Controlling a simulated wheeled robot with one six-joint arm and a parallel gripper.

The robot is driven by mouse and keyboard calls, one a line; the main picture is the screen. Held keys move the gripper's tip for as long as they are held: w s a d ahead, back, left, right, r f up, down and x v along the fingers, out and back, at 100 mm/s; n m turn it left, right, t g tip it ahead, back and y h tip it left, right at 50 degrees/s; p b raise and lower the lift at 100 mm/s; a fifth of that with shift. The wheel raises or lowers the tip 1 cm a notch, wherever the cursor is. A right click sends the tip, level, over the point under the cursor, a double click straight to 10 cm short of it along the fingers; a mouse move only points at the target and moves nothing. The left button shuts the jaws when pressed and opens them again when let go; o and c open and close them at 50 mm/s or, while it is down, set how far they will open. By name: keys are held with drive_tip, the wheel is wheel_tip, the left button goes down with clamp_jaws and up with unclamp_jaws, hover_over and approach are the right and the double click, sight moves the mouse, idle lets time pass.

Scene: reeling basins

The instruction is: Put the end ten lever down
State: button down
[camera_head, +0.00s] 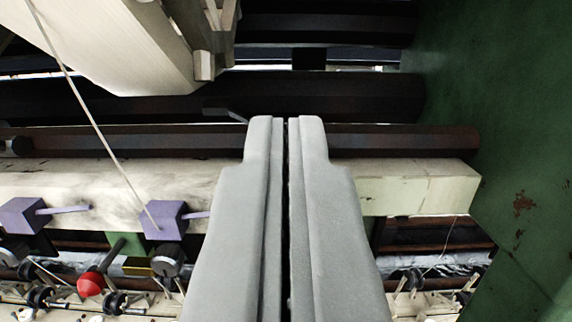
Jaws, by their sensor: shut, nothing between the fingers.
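My gripper (286,122) fills the middle of the view, with its two grey fingers pressed together and nothing between them. Left of it, two purple blocks sit on the pale beam, each with a thin purple lever pointing right: a left one (62,209) and a right one (195,215). The right lever's tip reaches the edge of my fingers in the picture. Below them, a dark lever with a red knob (89,284) slants down to the left. No label shows, so I cannot tell which lever is the end ten one. My fingers hide part of the beam.
The pale beam (415,188) runs across the view, with a dark round bar (400,139) above it. A green wall (515,120) closes off the right. A pale frame piece (120,45) hangs at upper left, with a thin cord below. Several small reeling parts lie below.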

drive_tip(key=shift+r, duration=0.7)
drive_tip(key=shift+s, duration=0.15)
drive_tip(key=s+f, duration=0.3)
drive_tip(key=s, duration=1.2)
drive_tip(key=shift+s, duration=0.25)
idle(1.1)
